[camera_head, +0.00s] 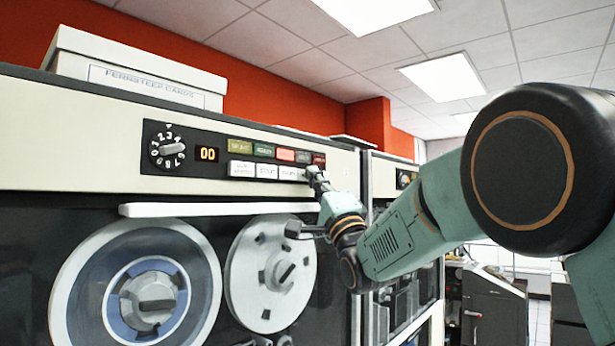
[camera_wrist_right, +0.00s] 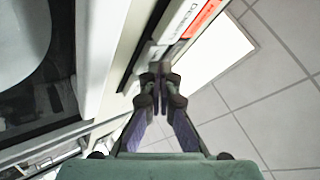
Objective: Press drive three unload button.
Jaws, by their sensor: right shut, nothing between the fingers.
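A tape drive (camera_head: 60,150) fills the left of the head view. My left gripper is out of view.
A white box (camera_head: 130,72) sits on top of the drive. Below the panel are a white ledge (camera_head: 215,208) and two tape reels (camera_head: 271,272). Another drive (camera_head: 388,177) stands to the right. Farther right is a dark grey cabinet (camera_head: 495,305).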

